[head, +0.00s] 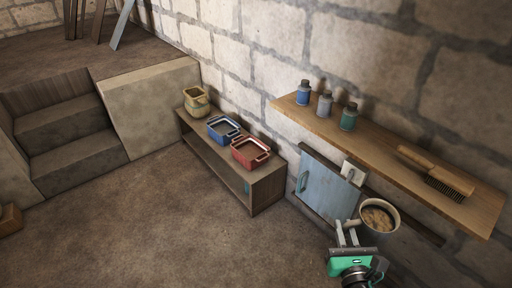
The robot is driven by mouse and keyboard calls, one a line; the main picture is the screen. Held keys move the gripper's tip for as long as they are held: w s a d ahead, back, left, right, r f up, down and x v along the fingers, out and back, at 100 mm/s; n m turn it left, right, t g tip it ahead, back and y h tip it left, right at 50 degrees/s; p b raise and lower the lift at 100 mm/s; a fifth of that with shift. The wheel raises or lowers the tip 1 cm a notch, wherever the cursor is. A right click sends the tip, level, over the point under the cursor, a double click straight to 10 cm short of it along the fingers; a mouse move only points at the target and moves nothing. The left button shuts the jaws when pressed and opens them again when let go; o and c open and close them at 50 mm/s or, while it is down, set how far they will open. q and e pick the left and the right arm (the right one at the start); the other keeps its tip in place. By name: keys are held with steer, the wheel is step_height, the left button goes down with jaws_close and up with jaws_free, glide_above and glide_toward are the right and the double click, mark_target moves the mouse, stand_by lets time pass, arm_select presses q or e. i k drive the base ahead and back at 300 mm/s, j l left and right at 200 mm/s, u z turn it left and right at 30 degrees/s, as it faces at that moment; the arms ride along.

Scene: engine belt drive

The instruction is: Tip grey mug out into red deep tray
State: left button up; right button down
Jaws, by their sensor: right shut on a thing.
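The grey mug (380,217) is at the lower right of the head view, its open top facing me. Brown contents show inside it, and it looks roughly upright. My right gripper (349,230), with a green body, is just left of the mug and shut on it; the exact grip point is hard to make out. The red deep tray (250,153) stands on the low wooden bench, up and left of the mug and well apart from it. The tray looks empty. My left gripper is not in view.
The low bench (268,187) also holds a blue tray (223,131) and a yellowish pot (196,101). A wall shelf (400,155) with several bottles and a brush (440,176) is above the mug. A blue cabinet door (327,187) is beside it.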

mark_target(251, 153)
steer(key=i+j+z, duration=0.15)
steer(key=z, duration=0.2)
steer(key=i+j+z, duration=0.1)
steer(key=z, duration=0.25)
steer(key=i+j+z, duration=0.1)
steer(key=j+z, duration=0.25)
steer(key=i+j+z, duration=0.2)
steer(key=j, duration=0.25)
steer(key=i+j+z, duration=0.15)
steer(key=j, duration=0.35)
steer(key=j+z, duration=0.2)
steer(key=j, duration=0.3)
steer(key=i+j, duration=0.1)
steer(key=j, duration=0.65)
steer(key=i+j, duration=0.1)
steer(key=j, duration=0.65)
steer(key=i+j+z, duration=0.1)
steer(key=j, duration=0.7)
steer(key=i+j, duration=0.1)
steer(key=j, duration=0.65)
